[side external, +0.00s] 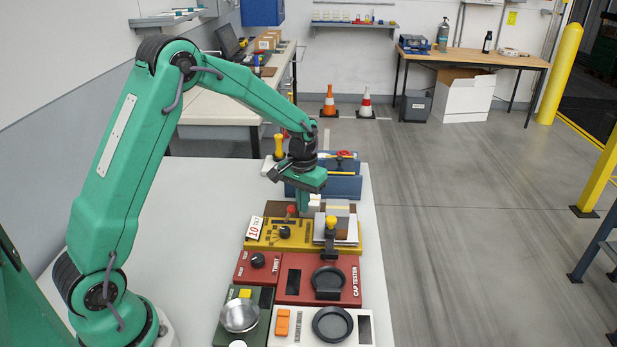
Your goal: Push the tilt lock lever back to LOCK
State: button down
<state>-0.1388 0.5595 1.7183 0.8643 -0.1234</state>
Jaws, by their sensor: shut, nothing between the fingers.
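The yellow panel (268,240) lies on the white table, with a white card (254,228) marked 10 at its left end. A small red knob (291,209) stands at the panel's back edge, and a black knob (284,232) sits in front of it. A yellow-topped lever (331,222) stands at the right. Which one is the tilt lock lever, and any LOCK marking, I cannot tell. My gripper (303,208) is shut and empty, pointing down just right of the red knob. Whether it touches anything is unclear.
A red CAP TESTER panel (350,286), a red TWIST panel (245,268) and a green panel with a metal bowl (240,315) lie in front. A blue bin (346,186) with tools stands behind.

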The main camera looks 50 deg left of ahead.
aim_at(292, 206)
jog(key=shift+f, duration=0.6)
jog(key=shift+f, duration=0.3)
jog(key=shift+s+a, duration=1)
dwell(0.7)
jog(key=shift+w+d, duration=0.25)
jog(key=shift+d, duration=0.05)
dwell(0.4)
jog(key=shift+r, duration=0.1)
jog(key=shift+r, duration=3.85)
